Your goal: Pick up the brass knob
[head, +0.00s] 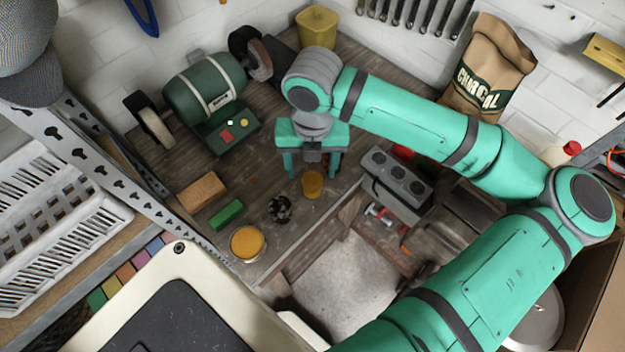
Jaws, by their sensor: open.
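A small brass-coloured round piece (313,186), which looks like the brass knob, stands on the dark wooden bench top (180,165). My gripper (312,174) is above the bench with its two teal fingers apart. The piece shows just below and between the fingertips in the picture, and I see no contact. How high the fingertips are above the bench is hard to tell. Nothing is held.
A dark star-shaped knob (279,208) and an orange-topped round tin (247,243) stand to the lower left. A green block (227,214) and a tan block (202,192) lie left. A grey three-dial box (397,178) stands close right; a green bench grinder (205,90) stands behind left.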

